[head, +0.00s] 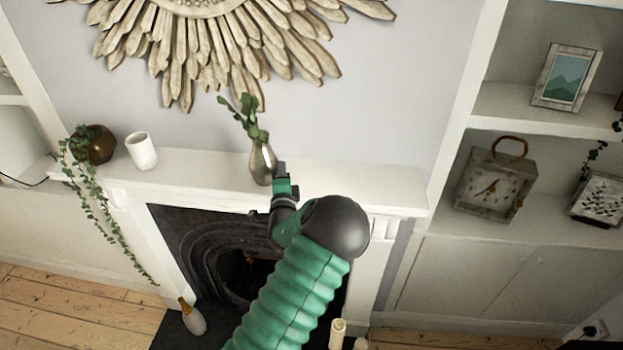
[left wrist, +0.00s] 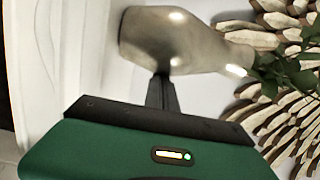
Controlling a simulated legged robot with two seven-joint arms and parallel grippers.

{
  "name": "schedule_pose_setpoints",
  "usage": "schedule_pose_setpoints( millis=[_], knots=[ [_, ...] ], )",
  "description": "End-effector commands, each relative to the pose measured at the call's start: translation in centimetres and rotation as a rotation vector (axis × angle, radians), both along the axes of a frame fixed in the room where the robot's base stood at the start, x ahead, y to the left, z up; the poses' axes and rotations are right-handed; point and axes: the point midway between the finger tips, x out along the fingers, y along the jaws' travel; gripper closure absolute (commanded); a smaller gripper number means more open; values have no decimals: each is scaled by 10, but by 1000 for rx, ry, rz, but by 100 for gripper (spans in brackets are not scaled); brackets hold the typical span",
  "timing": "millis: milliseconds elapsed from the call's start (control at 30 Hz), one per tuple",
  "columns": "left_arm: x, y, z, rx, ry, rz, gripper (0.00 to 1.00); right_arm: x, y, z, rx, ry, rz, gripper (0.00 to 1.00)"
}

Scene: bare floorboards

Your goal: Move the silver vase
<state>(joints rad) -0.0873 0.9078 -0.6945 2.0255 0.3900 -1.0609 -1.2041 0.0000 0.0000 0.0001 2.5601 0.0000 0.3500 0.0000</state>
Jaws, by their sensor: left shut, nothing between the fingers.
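The silver vase (head: 262,162) stands upright on the white mantel shelf (head: 330,188), with green leafy stems (head: 245,115) in its neck. In the left wrist view the vase (left wrist: 170,40) appears lying sideways, because that picture is turned. My left gripper (head: 282,172) is at the right side of the vase, close to its body. In the left wrist view my left gripper's fingers (left wrist: 161,92) are together and empty, with their tips at the vase's side; whether they touch it I cannot tell. My right gripper is not in view.
A white cup (head: 141,151) and a brown round pot (head: 95,144) with a trailing plant stand at the mantel's left end. A sunburst ornament (head: 215,45) hangs above. The mantel right of the vase is clear. Shelves with a clock (head: 492,185) stand at right.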

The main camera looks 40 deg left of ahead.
Motion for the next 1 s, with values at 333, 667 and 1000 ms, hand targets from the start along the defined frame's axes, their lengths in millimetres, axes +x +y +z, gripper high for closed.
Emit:
schedule_pose_setpoints(
  millis=[333, 667, 1000],
  knots=[
    [-53, 89, -5, 1, 0, 5, 100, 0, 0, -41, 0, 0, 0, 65],
    [-67, 113, 0, -1, 1, 0, 100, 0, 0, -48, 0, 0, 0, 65],
    [-64, 112, -1, 0, 1, 0, 100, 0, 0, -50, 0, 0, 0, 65]
  ],
)
